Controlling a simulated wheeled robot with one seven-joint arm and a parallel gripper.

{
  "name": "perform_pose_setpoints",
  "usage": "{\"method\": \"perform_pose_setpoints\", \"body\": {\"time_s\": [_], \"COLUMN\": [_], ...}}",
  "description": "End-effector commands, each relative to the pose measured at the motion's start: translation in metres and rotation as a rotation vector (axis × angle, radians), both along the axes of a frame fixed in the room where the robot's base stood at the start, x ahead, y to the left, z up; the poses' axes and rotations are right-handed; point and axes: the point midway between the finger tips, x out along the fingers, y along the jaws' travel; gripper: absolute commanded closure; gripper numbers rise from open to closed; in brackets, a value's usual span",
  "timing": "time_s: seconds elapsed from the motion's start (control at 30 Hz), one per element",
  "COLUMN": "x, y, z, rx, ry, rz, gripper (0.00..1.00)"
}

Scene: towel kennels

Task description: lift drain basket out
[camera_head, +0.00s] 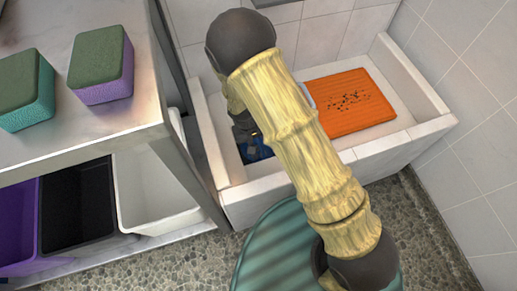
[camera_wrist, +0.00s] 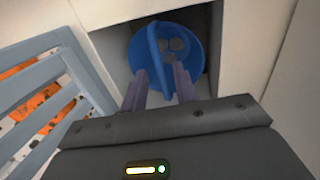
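The drain basket (camera_wrist: 188,30) is round and blue, with an upright strip-like handle (camera_wrist: 153,60) across it. It sits in a square recess in the pale basin floor, with a few grey round patches inside it. In the head view only a small blue part of it (camera_head: 262,152) shows, the rest hidden by my arm and the basin wall. My gripper (camera_wrist: 158,88) is above the near side of the basket. Its two fingers are apart, one on each side of the handle's lower end. I cannot tell whether they touch it.
The white tiled basin (camera_head: 372,150) has raised walls close around the gripper. An orange speckled panel (camera_head: 350,103) lies in it. A grey-blue slatted rack (camera_wrist: 45,85) is left of the gripper. A table (camera_head: 150,100) with two sponge-like blocks and several bins below stands left.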

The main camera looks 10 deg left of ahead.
Motion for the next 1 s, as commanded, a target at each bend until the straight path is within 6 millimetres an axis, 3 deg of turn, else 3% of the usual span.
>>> {"method": "perform_pose_setpoints", "body": {"time_s": [0.17,0.53,1.0], "x": [0.001,0.008,0.009], "y": [-0.001,-0.01,-0.01], "z": [-0.006,-0.05,-0.05], "rx": [-0.001,-0.002,0.0], "ry": [0.001,0.001,0.0], "rz": [0.0,0.0,0.0], "gripper": [0.71,0.71,0.71]}}
